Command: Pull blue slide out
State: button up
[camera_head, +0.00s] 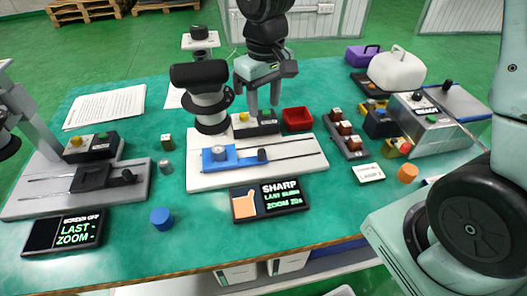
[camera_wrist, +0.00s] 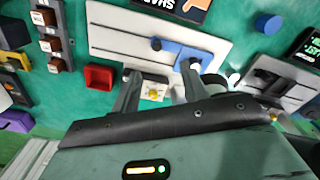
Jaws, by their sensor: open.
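The blue slide (camera_head: 222,157) lies at the left part of the white rail plate (camera_head: 290,166) in the middle of the table. A dark knob (camera_head: 262,155) stands at its right end, and a round light piece sits on its left part. In the wrist view the blue slide (camera_wrist: 182,51) shows beyond my fingers, partly covered by one of them. My gripper (camera_head: 263,108) is open and empty, fingers pointing down. It is behind the slide, over or near the black control box (camera_head: 268,125) with a yellow knob. My gripper (camera_wrist: 160,85) frames this box in the wrist view.
A microscope-like device (camera_head: 210,110) stands close left of my gripper. A red tray (camera_head: 297,119) is right of the control box. A display (camera_head: 270,199) lies in front of the plate. Another rail plate (camera_head: 50,197) with a dark slide is at left. A blue cylinder (camera_head: 161,219) stands near the front edge.

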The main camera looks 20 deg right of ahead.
jog(key=w+f, duration=0.2)
jog(key=w, duration=0.1)
send_near(263, 151)
notch_tip(263, 151, down, 10)
jog(key=shift+w+a+r, duration=0.1)
jog(key=shift+w+a, duration=0.05)
jog(key=shift+w, duration=0.05)
dwell(0.3)
grip_shut()
